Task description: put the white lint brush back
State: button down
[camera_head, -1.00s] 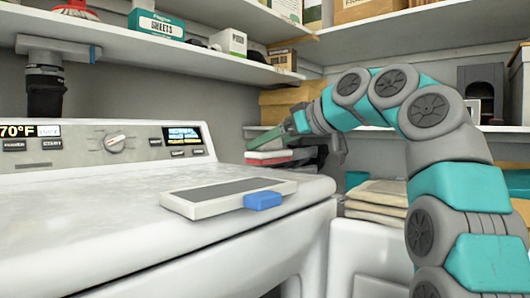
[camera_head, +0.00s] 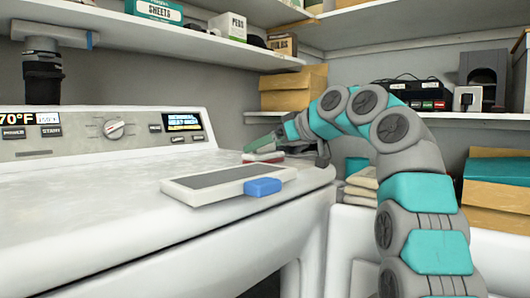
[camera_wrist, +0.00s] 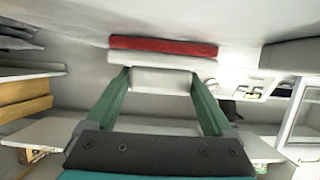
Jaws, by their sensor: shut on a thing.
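My gripper (camera_wrist: 160,88) is shut on the white lint brush. In the wrist view its white body (camera_wrist: 160,81) sits between the green fingers, with a wider white part and a red strip beyond it. In the head view my gripper (camera_head: 270,146) is at the far right end of the washer-like machine's top (camera_head: 90,190). The red-and-white end of the brush (camera_head: 262,157) shows just under the fingers, low over that top. I cannot tell whether it touches the surface. The arm partly hides the gripper.
A flat white piece with a grey face (camera_head: 220,180) and a blue end (camera_head: 262,187) lies near the machine's front edge. A shelf above holds boxes, including a green one (camera_head: 153,11). Brown boxes (camera_head: 293,88) stand behind the arm. The machine's left top is clear.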

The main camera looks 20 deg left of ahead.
jog(key=shift+r, duration=0.1)
grip_release()
jog(key=shift+r, duration=0.1)
jog(key=shift+s+d, duration=0.15)
jog(key=shift+d, duration=0.25)
jog(key=v, duration=1.1)
jog(key=shift+d+r, duration=0.1)
